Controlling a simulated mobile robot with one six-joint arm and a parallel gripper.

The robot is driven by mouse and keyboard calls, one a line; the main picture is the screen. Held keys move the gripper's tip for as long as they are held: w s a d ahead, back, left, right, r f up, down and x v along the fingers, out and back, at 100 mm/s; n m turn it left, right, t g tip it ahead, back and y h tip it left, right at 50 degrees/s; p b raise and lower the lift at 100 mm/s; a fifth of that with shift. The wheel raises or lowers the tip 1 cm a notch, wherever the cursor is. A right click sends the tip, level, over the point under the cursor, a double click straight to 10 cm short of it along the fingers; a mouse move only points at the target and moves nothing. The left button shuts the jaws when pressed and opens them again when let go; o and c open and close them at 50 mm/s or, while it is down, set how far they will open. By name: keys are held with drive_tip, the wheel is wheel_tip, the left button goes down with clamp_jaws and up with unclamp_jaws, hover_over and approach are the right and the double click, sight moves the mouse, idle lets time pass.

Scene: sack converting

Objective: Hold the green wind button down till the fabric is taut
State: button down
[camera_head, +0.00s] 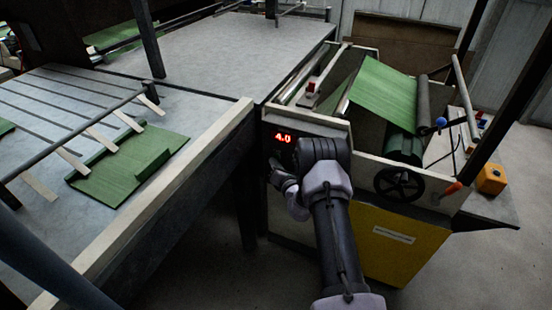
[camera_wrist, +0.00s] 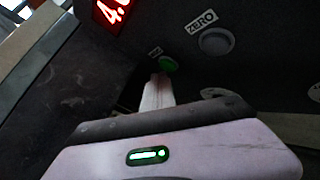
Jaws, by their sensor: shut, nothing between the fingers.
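The green wind button (camera_wrist: 168,63) is on the dark control panel in the wrist view. The shut, empty fingers of my gripper (camera_wrist: 158,80) point at it, and the tips overlap its lower left edge. I cannot tell whether they press it or stop just short. In the head view my wrist hides the button, and my gripper (camera_head: 274,166) is close to the panel below the red display (camera_head: 283,138), which reads 4.0. The green fabric (camera_head: 383,90) slopes from the upper left down to a green roll (camera_head: 403,147) and looks flat, without clear sag.
A grey button labelled ZERO (camera_wrist: 216,42) is right of the green one on the panel. A black handwheel (camera_head: 399,184) and an orange box (camera_head: 491,178) are to the right. Cut green pieces (camera_head: 120,178) lie on the table at the left, beside its pale edge rail (camera_head: 170,190).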

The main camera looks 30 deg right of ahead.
drive_tip(key=shift+w+d+b, duration=0.25)
drive_tip(key=shift+d+b, duration=0.05)
drive_tip(key=shift+d, duration=0.05)
idle(1.4)
idle(3.4)
drive_tip(key=shift+s+a+p, duration=0.35)
drive_tip(key=shift+s+a, duration=0.15)
drive_tip(key=shift+a, duration=0.15)
drive_tip(key=s+a, duration=0.1)
drive_tip(key=a, duration=0.1)
drive_tip(key=s+a+p, duration=0.1)
drive_tip(key=s+a, duration=0.1)
drive_tip(key=shift+p, duration=0.3)
idle(0.8)
